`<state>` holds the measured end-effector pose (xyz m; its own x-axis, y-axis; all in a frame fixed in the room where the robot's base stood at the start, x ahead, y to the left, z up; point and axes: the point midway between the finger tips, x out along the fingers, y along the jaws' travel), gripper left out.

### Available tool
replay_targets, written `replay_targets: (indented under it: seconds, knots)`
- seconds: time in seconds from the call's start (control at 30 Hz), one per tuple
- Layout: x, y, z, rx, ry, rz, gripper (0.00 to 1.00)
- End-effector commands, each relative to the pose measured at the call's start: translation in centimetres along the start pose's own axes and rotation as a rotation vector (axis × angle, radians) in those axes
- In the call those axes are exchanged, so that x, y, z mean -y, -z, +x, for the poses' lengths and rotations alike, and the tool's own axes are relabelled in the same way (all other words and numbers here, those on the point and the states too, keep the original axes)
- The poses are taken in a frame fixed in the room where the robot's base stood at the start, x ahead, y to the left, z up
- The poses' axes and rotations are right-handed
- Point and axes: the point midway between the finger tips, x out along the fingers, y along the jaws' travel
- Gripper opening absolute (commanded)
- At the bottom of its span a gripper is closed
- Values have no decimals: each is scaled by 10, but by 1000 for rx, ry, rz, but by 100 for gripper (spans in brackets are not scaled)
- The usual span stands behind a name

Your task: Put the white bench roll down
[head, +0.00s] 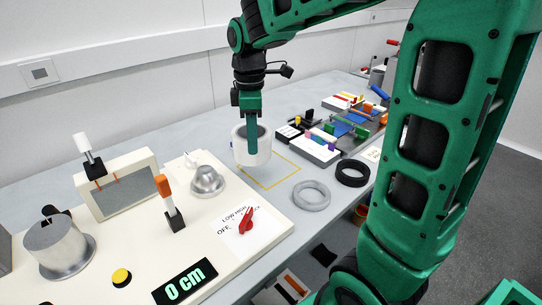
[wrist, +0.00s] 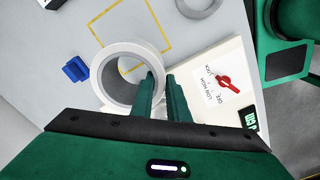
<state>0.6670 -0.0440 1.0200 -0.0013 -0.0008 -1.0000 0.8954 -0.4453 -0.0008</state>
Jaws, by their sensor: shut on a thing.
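The white bench roll (head: 240,151) is a short, wide hollow cylinder with its open end up. My gripper (head: 252,138) comes down on it from above. In the wrist view the roll (wrist: 97,72) shows as a thick ring, and my gripper (wrist: 160,88) is shut on its wall, one finger inside and one outside. A yellow square outline (head: 268,187) is on the grey bench; the roll overlaps its left part in the head view. The outline also shows in the wrist view (wrist: 154,17). Whether the roll's underside touches the bench I cannot tell.
A cream panel (head: 205,262) with a red knob (head: 246,219) and a silver dome (head: 207,180) lies close by on the left. A grey ring (head: 311,195) and a black ring (head: 352,173) lie right of the outline. A small blue object (wrist: 75,69) is beside the roll.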

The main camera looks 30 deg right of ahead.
Motion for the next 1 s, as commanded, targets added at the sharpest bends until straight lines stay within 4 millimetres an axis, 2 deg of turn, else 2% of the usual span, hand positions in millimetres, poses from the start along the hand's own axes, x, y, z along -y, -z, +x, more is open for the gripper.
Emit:
replay_targets:
  seconds: [0.2, 0.33, 0.53, 0.8, 1.0]
  knots:
    - [-24, -32, 24, 1, 1, 3, 0]
    - [-33, -43, 32, 0, 0, 2, 0]
    - [-37, -48, 42, 1, 1, 0, 0]
    - [-37, -49, 73, 0, 0, 1, 0]
    - [-37, -49, 76, 0, -1, 1, 0]
